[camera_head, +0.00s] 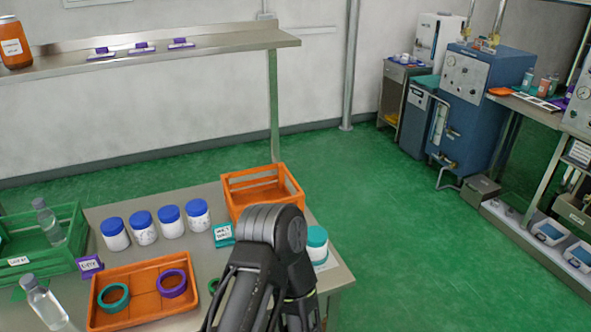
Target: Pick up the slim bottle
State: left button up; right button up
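Two clear slim bottles show at the left. One slim bottle (47,222) leans inside the green crate (68,256). The other slim bottle (44,303) is tilted in the picture at the lower left, in front of the crate, and its base is near the bottom edge. I cannot tell which one the task means. One of my dark arms rises from the bottom middle over the table, but its gripper does not show. My other arm and its gripper are out of view.
The steel table (336,277) holds several blue-lidded white jars (143,229), an orange tray (150,263) with teal and purple rings, an orange crate (262,191) and a teal-lidded jar (317,245). A shelf (225,38) hangs above the back. My arm hides part of the table.

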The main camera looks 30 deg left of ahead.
aim_at(39, 298)
jog(key=l+u, duration=0.15)
jog(key=u, duration=2.7)
jog(key=j, duration=0.1)
